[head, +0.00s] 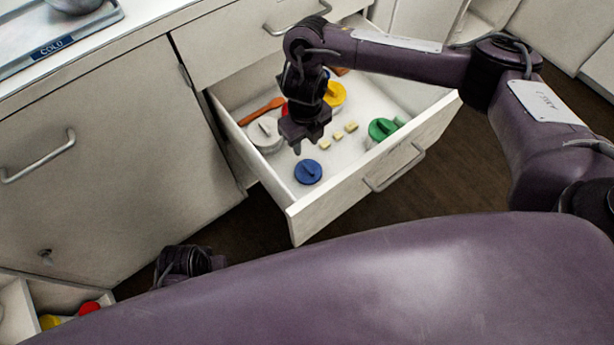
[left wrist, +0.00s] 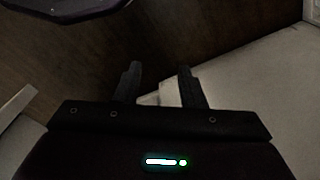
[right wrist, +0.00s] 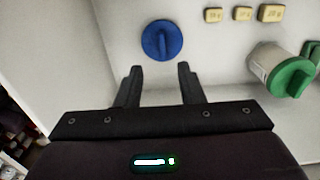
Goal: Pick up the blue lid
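The blue lid (head: 308,172) lies flat on the floor of the open drawer (head: 375,185), near its front left corner. It is round with a raised bar across its top. In the right wrist view the blue lid (right wrist: 162,40) lies just beyond my fingertips, centred between them. My right gripper (head: 311,148) is over the drawer, above and just behind the lid. Its fingers (right wrist: 158,72) are apart with nothing between them. My left gripper (left wrist: 158,75) is open and empty, low near the floor and cabinet; in the head view only part of its arm shows.
In the drawer are a green lid (head: 382,128) on a jar, a yellow lid (head: 335,94), a white lid (head: 265,133), an orange-brown utensil (head: 262,110) and small cream blocks (head: 337,135). A lower drawer (head: 15,315) at bottom left holds yellow and red things.

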